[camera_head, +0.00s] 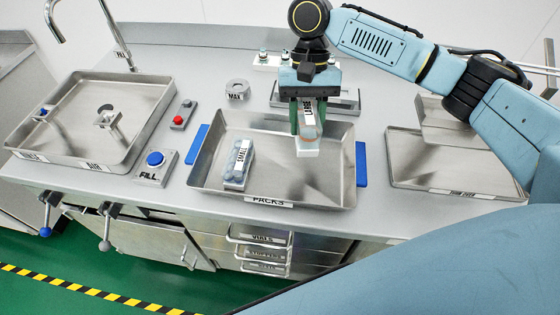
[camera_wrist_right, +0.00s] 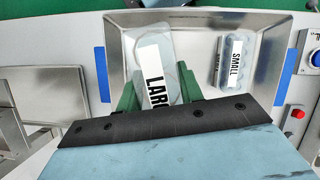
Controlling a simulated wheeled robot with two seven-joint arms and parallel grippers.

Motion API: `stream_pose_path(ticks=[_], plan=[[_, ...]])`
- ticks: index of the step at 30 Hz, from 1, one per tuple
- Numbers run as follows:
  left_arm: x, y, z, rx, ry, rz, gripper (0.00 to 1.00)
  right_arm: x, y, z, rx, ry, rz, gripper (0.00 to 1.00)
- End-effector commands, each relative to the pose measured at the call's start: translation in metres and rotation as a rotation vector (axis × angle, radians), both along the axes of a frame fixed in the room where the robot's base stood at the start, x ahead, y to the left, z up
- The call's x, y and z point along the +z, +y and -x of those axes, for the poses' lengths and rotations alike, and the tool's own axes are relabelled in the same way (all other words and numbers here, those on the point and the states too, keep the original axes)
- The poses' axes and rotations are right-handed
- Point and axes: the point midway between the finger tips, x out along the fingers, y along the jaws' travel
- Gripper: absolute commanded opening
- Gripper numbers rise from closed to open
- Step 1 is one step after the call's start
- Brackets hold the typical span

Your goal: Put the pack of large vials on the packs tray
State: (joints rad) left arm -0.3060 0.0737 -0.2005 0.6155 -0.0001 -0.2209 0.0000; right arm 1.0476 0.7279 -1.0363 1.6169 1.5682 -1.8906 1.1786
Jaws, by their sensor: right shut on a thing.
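The pack of large vials (camera_head: 309,138) has a white label reading LARGE and hangs upright over the right half of the packs tray. My right gripper (camera_head: 308,118) is shut on it with green fingers. In the right wrist view the pack (camera_wrist_right: 153,75) lies between the fingers (camera_wrist_right: 160,98), its lower label hidden by the gripper. The packs tray (camera_head: 215,150) is a metal tray labelled PACKS with blue handles. I cannot tell whether the pack touches the tray floor. A pack of small vials (camera_head: 238,165) stands in the tray's left part; it also shows in the right wrist view (camera_wrist_right: 233,62). My left gripper is not in view.
A sink basin (camera_head: 150,95) is at the left, with a blue FILL button (camera_head: 155,159) and a red button (camera_head: 179,119) beside it. A MAX ring (camera_head: 237,90) stands behind the tray. Another metal tray (camera_head: 420,165) is at the right. The tray's right floor is clear.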

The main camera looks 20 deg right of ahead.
Motion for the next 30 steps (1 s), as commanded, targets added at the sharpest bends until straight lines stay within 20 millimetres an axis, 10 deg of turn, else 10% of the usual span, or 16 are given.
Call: stream_pose_path(ticks=[30], plan=[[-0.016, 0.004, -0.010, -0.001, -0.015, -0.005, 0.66, -0.126, -0.027, 0.008, -0.212, 0.009, 0.023, 0.12]])
